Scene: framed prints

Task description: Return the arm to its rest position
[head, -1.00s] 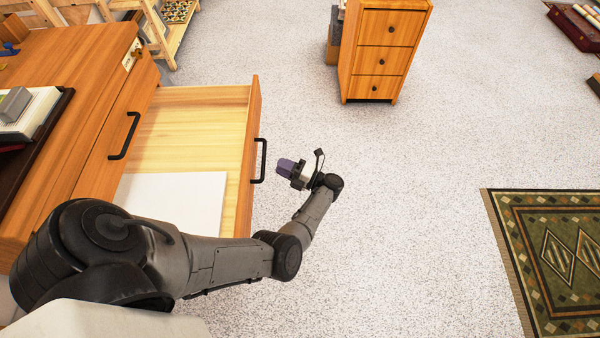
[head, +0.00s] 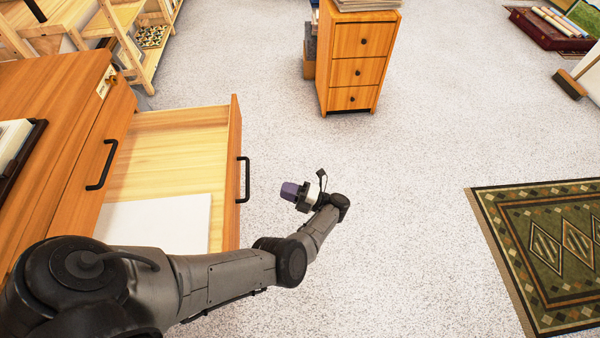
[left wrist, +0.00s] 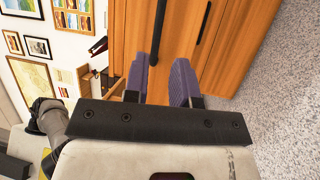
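My left arm (head: 228,280) reaches in from the lower left of the head view, in front of the open drawer. My left gripper (head: 289,191) has purple fingertips and is just right of the drawer's black handle (head: 244,180), apart from it. In the left wrist view the two purple fingers (left wrist: 160,80) stand apart with nothing between them, so the gripper is open. The drawer's wooden front (left wrist: 175,45) lies beyond them. My right gripper is not seen in the head view.
The open drawer (head: 180,120) juts from the wooden cabinet (head: 50,95) and holds a white flat sheet (head: 160,222). A small three-drawer cabinet (head: 358,70) stands at the back. A patterned rug (head: 540,250) lies at right. The speckled floor between is clear.

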